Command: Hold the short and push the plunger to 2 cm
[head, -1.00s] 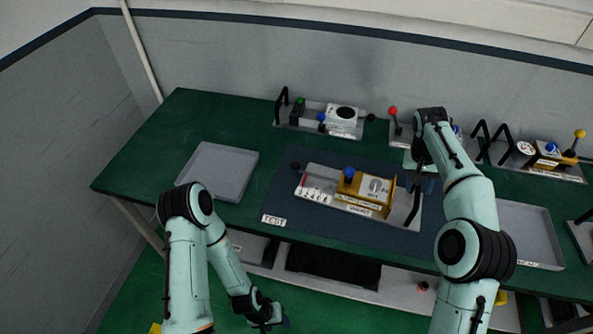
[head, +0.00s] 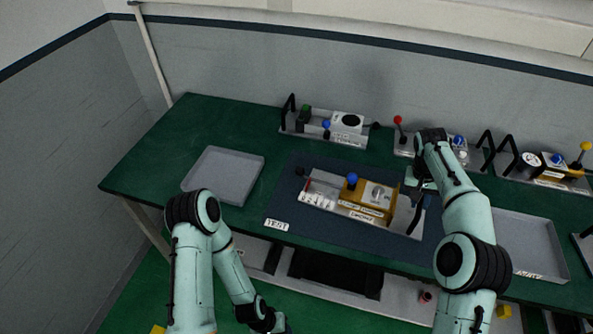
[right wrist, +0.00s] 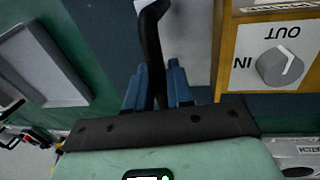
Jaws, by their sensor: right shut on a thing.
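The short (head: 372,198) is a yellow block with a blue knob (head: 352,179) and an IN/OUT dial, on a grey base on the dark TEST mat. Its plunger rod runs left to a black knob (head: 300,171), above a white number scale (head: 317,199) with a red mark. A black handle (head: 415,217) rises at the right end of the base. My right gripper (head: 420,192) is there; in the right wrist view its blue fingers (right wrist: 158,88) are shut on the black handle (right wrist: 150,45). My left gripper (head: 272,322) hangs low in front of the table, its fingers unclear.
Other instruments with black handles stand along the back, one with a white box (head: 346,123) and one with a red-tipped lever (head: 398,120). An empty grey tray (head: 205,170) lies at left, another tray (head: 525,245) at right. The mat left of the short is clear.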

